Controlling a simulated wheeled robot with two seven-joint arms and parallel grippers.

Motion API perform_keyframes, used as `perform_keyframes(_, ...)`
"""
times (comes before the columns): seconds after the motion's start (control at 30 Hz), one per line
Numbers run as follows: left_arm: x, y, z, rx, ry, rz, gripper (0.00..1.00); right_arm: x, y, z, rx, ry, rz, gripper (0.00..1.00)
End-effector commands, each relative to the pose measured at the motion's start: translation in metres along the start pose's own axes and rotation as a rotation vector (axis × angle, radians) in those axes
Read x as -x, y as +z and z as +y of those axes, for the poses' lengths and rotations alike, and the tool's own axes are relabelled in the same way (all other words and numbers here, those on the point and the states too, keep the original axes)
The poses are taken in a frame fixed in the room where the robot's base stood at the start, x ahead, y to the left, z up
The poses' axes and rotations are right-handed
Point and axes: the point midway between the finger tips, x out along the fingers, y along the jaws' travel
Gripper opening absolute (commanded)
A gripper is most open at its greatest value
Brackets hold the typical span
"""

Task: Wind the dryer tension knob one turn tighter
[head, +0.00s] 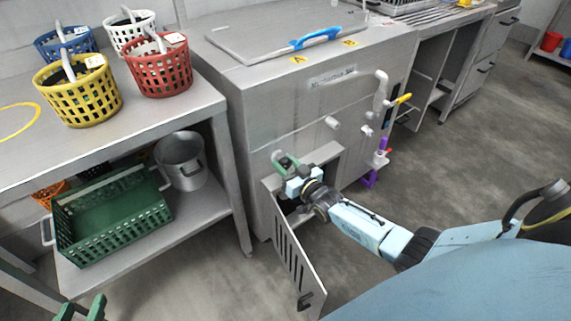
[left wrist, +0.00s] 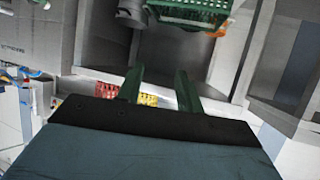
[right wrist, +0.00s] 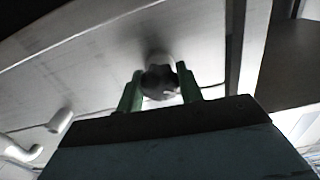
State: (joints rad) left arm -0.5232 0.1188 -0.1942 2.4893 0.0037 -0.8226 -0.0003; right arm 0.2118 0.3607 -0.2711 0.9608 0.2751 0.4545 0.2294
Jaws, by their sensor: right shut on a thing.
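The tension knob (right wrist: 160,82) is a dark, rounded knob on a pale stem on the steel machine's front, seen in the right wrist view. My right gripper (right wrist: 160,88) is shut on it, with one green finger on each side. In the head view my right gripper (head: 285,161) is at the lower left of the machine (head: 290,105), above an open slotted door (head: 294,254); the knob is mostly hidden there. My left gripper (head: 82,308) is low at the bottom left, away from the machine. In the left wrist view it (left wrist: 159,84) is open and empty.
A steel table (head: 140,125) on the left bears several coloured baskets; a green crate (head: 110,218) and a metal pot (head: 181,162) stand on its lower shelf. The open door juts out below my right arm. Taps and a purple fitting (head: 379,158) are right of the gripper.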

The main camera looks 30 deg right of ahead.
Motion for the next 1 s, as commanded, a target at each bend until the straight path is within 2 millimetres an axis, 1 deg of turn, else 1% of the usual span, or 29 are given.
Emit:
perform_keyframes(0.27, 0.0, 0.0, 0.0, 0.0, 0.001, 0.001, 0.36, 0.001, 0.001, -0.001, 0.001, -0.001, -0.002, 0.14)
perform_keyframes(0.3, 0.0, -0.001, 0.0, 0.0, 0.001, 0.002, 0.36, 0.001, 0.001, -0.001, 0.001, -0.001, -0.002, 0.4)
perform_keyframes(0.43, 0.0, -0.001, 0.0, 0.0, 0.001, 0.002, 0.36, 0.0, 0.001, 0.0, 0.001, -0.001, -0.001, 0.57)
perform_keyframes(0.83, 0.001, 0.0, -0.001, -0.001, -0.001, -0.013, 0.36, 0.003, 0.0, 0.0, 0.002, 0.0, -0.001, 0.58)
perform_keyframes(1.0, 0.007, 0.024, -0.006, 0.0, -0.014, -0.153, 0.36, 0.015, 0.0, 0.0, 0.002, 0.001, -0.003, 0.58)
